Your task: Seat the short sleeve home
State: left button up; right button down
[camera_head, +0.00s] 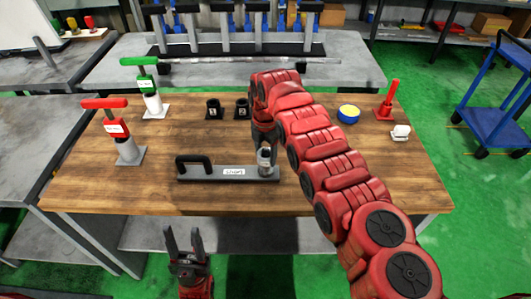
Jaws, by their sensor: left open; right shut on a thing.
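A silvery short sleeve (265,158) stands at the right end of a dark grey flat bar (208,174) with a black handle (192,163) and a white label. My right gripper (265,146) reaches down over that end and is shut on the sleeve; its fingers and arm hide the sleeve's upper part. I cannot tell whether the sleeve touches the bar or how deep it sits. My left gripper (184,241) is open and empty, in front of the table's near edge, well apart from the bar.
Two black cylinders (214,109) stand behind the bar. Red-handled (104,103) and green-handled (139,61) tools stand at the left. A blue-yellow round container (349,113), a red stand (386,108) and a white piece (400,132) sit at the right. The table's front left is clear.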

aim_at(265, 161)
jog(key=shift+f+b, duration=1.6)
jog(key=shift+f, duration=0.45)
grip_release()
jog(key=shift+r, duration=0.15)
notch_tip(265, 161, up, 9)
jog(key=shift+a+f+b, duration=0.1)
jog(key=shift+a+b, duration=0.05)
jog(key=shift+b, duration=0.6)
notch_tip(265, 161, up, 8)
jog(key=p, duration=0.7)
jog(key=shift+r, duration=0.25)
